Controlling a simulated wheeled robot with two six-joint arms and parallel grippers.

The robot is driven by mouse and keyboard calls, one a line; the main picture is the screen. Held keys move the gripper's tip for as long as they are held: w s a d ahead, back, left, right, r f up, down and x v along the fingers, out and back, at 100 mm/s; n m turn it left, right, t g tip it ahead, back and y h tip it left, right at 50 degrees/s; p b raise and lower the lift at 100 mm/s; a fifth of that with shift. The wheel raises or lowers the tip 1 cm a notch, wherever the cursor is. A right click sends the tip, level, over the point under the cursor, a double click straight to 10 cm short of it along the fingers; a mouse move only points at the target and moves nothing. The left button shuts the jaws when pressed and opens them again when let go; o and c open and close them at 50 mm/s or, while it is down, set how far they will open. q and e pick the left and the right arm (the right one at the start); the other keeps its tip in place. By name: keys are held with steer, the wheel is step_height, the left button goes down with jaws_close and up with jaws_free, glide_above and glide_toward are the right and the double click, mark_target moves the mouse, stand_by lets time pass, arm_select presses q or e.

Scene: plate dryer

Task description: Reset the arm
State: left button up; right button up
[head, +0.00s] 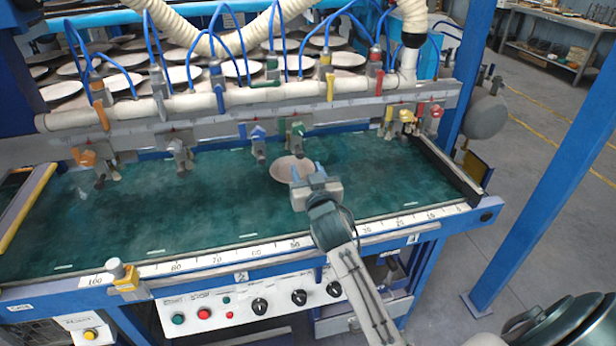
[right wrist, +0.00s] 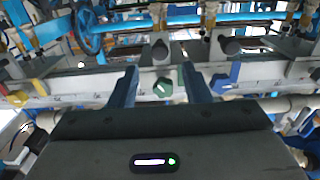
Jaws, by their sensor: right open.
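My right gripper (head: 307,172) is over the green belt (head: 130,215) in the head view, its arm coming up from the bottom edge. Its two blue fingers stand apart. In the right wrist view the gripper (right wrist: 160,85) is open with no object held between the fingers. A round pinkish-grey plate (head: 281,166) is on the belt just behind and left of the fingers; the gripper hides part of its near right side. I cannot tell whether the fingers touch it. My left gripper is not in view.
A white pipe rail (head: 240,97) with coloured valves and blue hoses crosses behind the belt. Several plates (head: 184,73) stand on racks behind it. A control panel (head: 250,303) is below the front ruler edge. A blue post (head: 545,160) stands at right. Most of the belt is clear.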

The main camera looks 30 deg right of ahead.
steer(key=shift+s+a, duration=0.1)
steer(key=shift+s, duration=0.25)
steer(key=s+f+n+g+y, duration=0.1)
steer(key=s+f+g, duration=0.5)
steer(key=s+f, duration=0.7)
steer(key=s+a+f+n+g+y, duration=0.15)
steer(key=s+f+g, duration=0.25)
steer(key=s, duration=0.8)
steer(key=s+a+f+n+g+y, duration=0.15)
steer(key=s+f+g, duration=0.25)
steer(key=s, duration=0.7)
step_height(320, 180, down, 32)
steer(key=d+r+g, duration=0.1)
steer(key=d, duration=0.1)
steer(key=s+d+f+g, duration=0.1)
steer(key=s+f, duration=1.6)
steer(key=f, duration=0.1)
steer(key=shift+d+m, duration=0.25)
steer(key=shift+m, duration=0.15)
